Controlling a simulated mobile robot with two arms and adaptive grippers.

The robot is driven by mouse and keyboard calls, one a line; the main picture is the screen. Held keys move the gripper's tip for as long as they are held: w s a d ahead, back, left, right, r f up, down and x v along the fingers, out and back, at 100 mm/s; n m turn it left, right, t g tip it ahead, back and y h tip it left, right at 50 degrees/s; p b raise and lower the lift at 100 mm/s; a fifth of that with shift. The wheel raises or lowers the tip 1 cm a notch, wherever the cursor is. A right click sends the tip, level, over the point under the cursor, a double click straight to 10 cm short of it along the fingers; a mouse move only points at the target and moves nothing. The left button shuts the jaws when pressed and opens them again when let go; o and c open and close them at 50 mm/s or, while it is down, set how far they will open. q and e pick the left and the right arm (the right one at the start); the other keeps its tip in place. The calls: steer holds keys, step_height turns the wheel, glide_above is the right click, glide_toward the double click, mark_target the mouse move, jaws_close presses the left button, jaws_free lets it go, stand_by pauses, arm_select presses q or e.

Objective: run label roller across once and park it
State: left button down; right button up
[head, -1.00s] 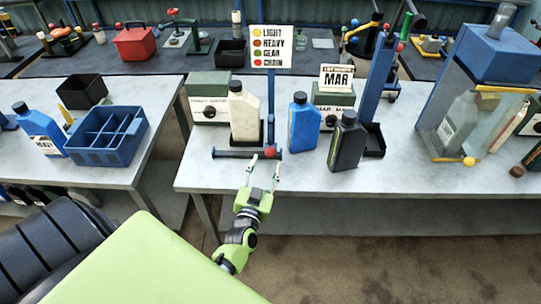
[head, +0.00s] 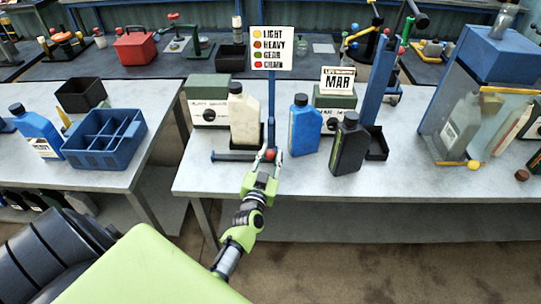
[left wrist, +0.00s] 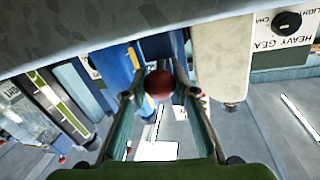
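The label roller appears to be the low fixture with a dark horizontal bar (head: 232,155) and a red ball knob (head: 270,155) at its right end. It sits near the front edge of the middle table. A cream bottle (head: 244,115) stands upright just behind it. My left gripper (head: 267,157) has its fingers on either side of the red knob. In the left wrist view the red knob (left wrist: 160,84) lies between the two fingertips, with small gaps; I cannot see firm contact. My right gripper is not in view.
A blue bottle (head: 304,126) and a black bottle (head: 348,145) stand right of the fixture. A sign post (head: 271,90) rises behind it. A clear-sided blue machine (head: 485,60) is at the right. The front right tabletop (head: 300,180) is clear.

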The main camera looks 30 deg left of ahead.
arm_select(q)
steer(key=s+a, duration=0.3)
steer(key=a, duration=0.2)
steer(key=s+a, duration=0.3)
steer(key=a, duration=0.2)
steer(key=s+a, duration=0.3)
steer(key=a, duration=0.2)
steer(key=shift+s+a+b, duration=0.15)
steer(key=shift+b, duration=0.25)
steer(key=c, duration=2)
jaws_free()
steer(key=o, duration=0.4)
steer(key=shift+s+a, duration=0.1)
steer(key=shift+a, duration=0.05)
steer(key=shift+c, duration=0.2)
steer(key=shift+s+d, duration=0.3)
steer(key=v, duration=1.1)
steer(key=shift+s, duration=0.2)
